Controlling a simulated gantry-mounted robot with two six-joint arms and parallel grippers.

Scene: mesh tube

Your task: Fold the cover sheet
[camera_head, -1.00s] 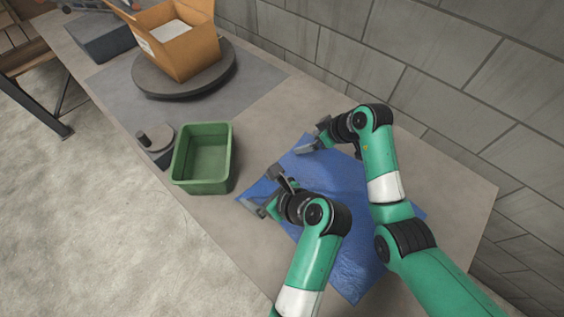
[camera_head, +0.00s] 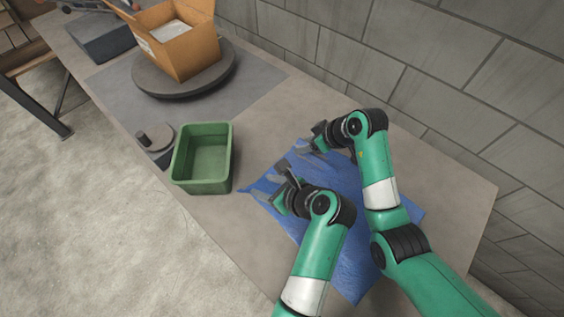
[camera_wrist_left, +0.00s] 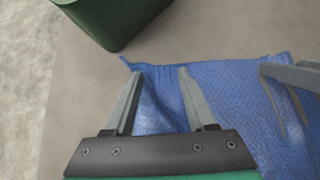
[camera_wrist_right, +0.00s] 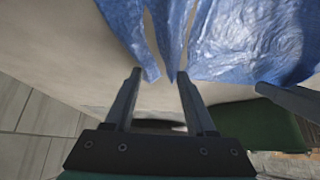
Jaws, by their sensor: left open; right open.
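The blue cover sheet (camera_head: 345,255) lies across the table, wrinkled, partly hidden under both arms. One corner shows near the green bin. My left gripper (camera_head: 267,180) is open over the sheet near its bin-side edge; in the left wrist view its fingers (camera_wrist_left: 155,72) straddle blue sheet (camera_wrist_left: 235,95). My right gripper (camera_head: 307,147) is open at the sheet's edge on the wall side. In the right wrist view, narrow parts of the sheet (camera_wrist_right: 250,35) reach down between and beside its fingers (camera_wrist_right: 158,74). I cannot tell whether the fingers touch it.
A green bin (camera_head: 181,165) stands left of the sheet, close to the left gripper. A round turntable (camera_head: 215,85) carries an open cardboard box (camera_head: 180,58) further back. A small dark device (camera_head: 157,146) is beside the bin. A block wall (camera_head: 450,60) runs along the table's far side.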

